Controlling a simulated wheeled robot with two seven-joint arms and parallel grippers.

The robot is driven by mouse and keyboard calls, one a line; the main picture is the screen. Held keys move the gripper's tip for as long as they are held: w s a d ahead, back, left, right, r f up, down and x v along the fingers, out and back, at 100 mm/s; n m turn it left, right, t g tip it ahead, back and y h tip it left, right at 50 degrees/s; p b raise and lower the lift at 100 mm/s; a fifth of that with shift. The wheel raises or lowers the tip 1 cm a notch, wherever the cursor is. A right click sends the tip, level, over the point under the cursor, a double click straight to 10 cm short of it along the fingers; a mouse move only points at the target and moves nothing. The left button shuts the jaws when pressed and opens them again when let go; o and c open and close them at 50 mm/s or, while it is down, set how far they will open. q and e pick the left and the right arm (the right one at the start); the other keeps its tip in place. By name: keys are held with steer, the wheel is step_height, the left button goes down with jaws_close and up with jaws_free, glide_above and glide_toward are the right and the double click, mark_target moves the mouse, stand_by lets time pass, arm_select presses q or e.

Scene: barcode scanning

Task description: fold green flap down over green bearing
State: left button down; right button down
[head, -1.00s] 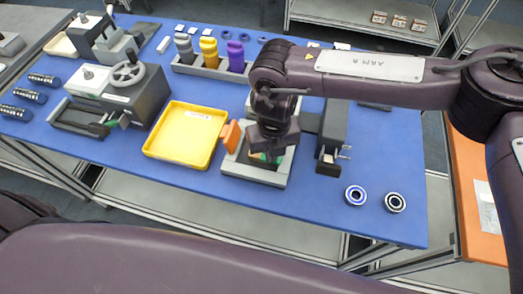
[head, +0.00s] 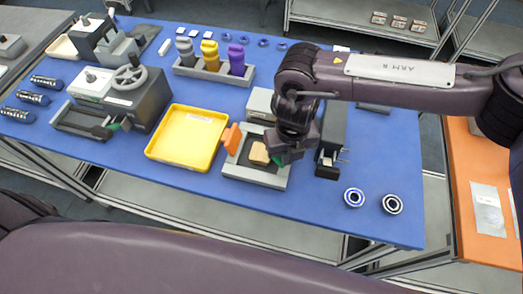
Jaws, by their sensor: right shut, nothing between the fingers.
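A grey fixture (head: 252,177) with a dark recess stands on the blue table, right of the yellow tray. A tan block (head: 259,153) sits in its recess. An orange flap (head: 231,138) stands up at the fixture's left side. A small green piece (head: 278,159) shows at the right side, beside the tan block and against my gripper; I cannot tell whether it is the green flap. No green bearing can be made out. My right gripper (head: 283,158) is shut and empty, low over the fixture's right side, hiding part of it. My left gripper is out of view.
The yellow tray (head: 188,137) is empty. A dark device (head: 328,165) stands close on the fixture's right. A rack of coloured pieces (head: 213,68) stands behind.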

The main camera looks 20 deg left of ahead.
steer(key=d+r+p, duration=0.3)
steer(key=r+p, duration=0.3)
steer(key=r, duration=0.3)
steer(key=shift+d+r, duration=0.25)
stand_by(0.5)
stand_by(0.5)
